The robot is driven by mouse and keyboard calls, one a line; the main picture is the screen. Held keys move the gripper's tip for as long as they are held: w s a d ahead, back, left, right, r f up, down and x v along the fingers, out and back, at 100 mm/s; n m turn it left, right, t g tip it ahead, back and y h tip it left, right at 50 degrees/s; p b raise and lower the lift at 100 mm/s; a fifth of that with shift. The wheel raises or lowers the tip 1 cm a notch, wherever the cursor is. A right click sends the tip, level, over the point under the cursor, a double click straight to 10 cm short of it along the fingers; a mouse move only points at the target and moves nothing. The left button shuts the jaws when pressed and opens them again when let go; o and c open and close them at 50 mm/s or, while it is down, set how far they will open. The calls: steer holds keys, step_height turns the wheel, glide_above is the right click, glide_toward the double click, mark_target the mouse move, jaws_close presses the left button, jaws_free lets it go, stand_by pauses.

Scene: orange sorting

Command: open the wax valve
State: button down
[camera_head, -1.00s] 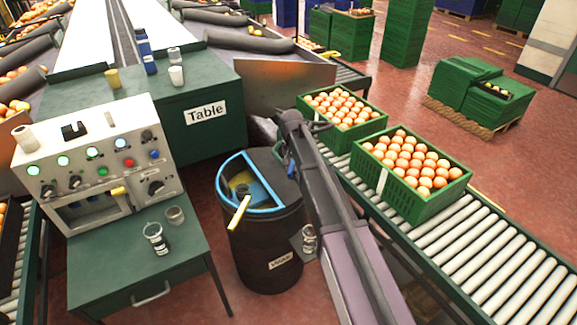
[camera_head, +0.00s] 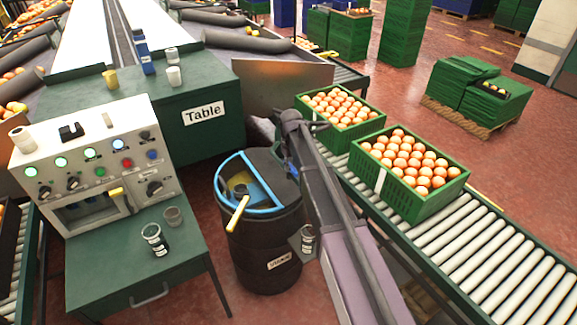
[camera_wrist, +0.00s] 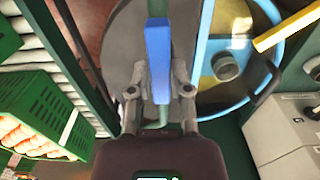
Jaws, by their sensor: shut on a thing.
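A blue lever (camera_wrist: 158,55), apparently the wax valve's handle, stands between the fingers of my gripper (camera_wrist: 158,88) in the wrist view. My gripper is shut on it. In the head view, my gripper (camera_head: 288,150) is at the right side of the dark drum (camera_head: 265,235), and only a small blue piece shows there. The drum has a label on its front and a blue-rimmed, half-open top. My own arm and fingers hide the lever's base.
A yellow-handled tool (camera_head: 238,213) rests in the drum's opening. A control panel (camera_head: 95,165) stands at left, with a glass jar (camera_head: 154,239) in front.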

mark_target(291, 165)
steer(key=shift+a, duration=0.1)
steer(key=c, duration=0.6)
jaws_free()
steer(key=shift+o, duration=0.2)
steer(key=shift+r+p, duration=0.35)
steer(key=shift+p, duration=0.05)
step_height(291, 165, up, 8)
steer(key=p, duration=0.8)
steer(key=shift+w+r, duration=0.1)
steer(key=shift+r, duration=0.05)
steer(key=shift+r+p, duration=0.55)
steer(key=shift+p, duration=0.15)
